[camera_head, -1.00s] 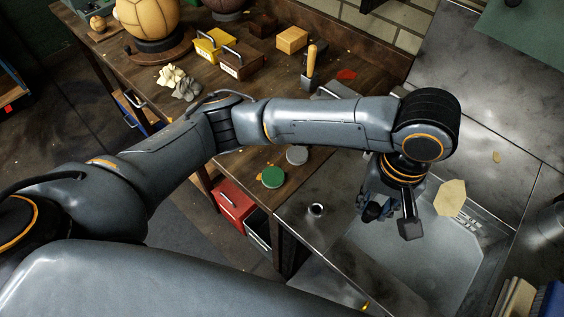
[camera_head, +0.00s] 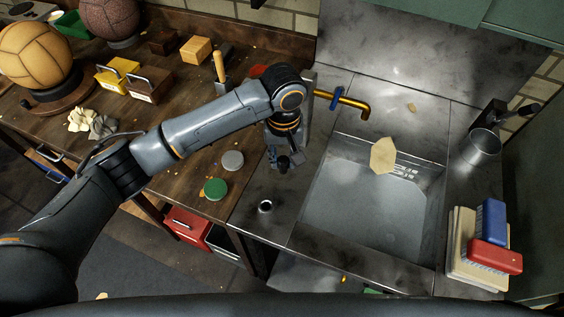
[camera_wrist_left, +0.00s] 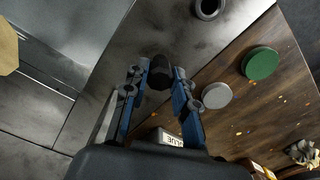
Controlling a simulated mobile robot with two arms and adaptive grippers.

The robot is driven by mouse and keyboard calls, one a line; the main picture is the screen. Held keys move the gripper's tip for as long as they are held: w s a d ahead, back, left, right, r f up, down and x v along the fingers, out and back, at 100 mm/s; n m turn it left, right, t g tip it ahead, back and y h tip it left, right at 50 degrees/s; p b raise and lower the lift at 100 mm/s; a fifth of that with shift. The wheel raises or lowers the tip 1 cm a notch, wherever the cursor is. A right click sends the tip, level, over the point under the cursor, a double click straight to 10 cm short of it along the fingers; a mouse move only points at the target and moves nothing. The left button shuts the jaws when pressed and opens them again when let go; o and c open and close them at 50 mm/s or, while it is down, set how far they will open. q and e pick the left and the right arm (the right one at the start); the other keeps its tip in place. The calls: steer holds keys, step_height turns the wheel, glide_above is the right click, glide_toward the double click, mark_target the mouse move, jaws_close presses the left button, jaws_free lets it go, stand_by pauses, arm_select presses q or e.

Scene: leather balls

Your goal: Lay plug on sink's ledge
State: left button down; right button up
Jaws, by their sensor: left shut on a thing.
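The plug (camera_wrist_left: 160,72) is a small black, faceted piece between the fingertips of my left gripper (camera_wrist_left: 159,80) in the left wrist view. The blue fingers are shut on it. In the head view my left gripper (camera_head: 284,161) points down over the metal ledge left of the basin; the plug is hard to make out there. The sink's ledge (camera_head: 289,207) is bare grey metal, and it also shows in the left wrist view (camera_wrist_left: 125,55). The sink basin (camera_head: 360,215) lies to the gripper's right. The gap between plug and ledge is unclear. My right gripper is out of view.
A small metal ring (camera_head: 265,207) sits on the ledge. Green (camera_head: 215,188) and grey (camera_head: 232,160) discs lie on the wooden bench. A brass tap (camera_head: 345,101) stands behind the gripper. Red and blue brushes (camera_head: 494,256) lie right of the basin.

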mark_target(281, 158)
arm_select(q)
steer(key=f, duration=0.2)
steer(key=f+p, duration=0.1)
steer(key=shift+w+a+f, duration=0.15)
steer(key=shift+w+a, duration=0.05)
steer(key=shift+a, duration=0.05)
steer(key=shift+f, duration=0.15)
steer(key=shift+d, duration=0.1)
steer(key=c, duration=1.1)
jaws_free()
steer(key=shift+f, duration=0.1)
steer(key=shift+o, duration=0.2)
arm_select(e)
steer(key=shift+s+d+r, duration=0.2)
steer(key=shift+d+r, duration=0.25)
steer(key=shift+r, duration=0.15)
arm_select(q)
step_height(281, 158, up, 12)
steer(key=shift+r+b, duration=0.15)
steer(key=shift+b, duration=0.85)
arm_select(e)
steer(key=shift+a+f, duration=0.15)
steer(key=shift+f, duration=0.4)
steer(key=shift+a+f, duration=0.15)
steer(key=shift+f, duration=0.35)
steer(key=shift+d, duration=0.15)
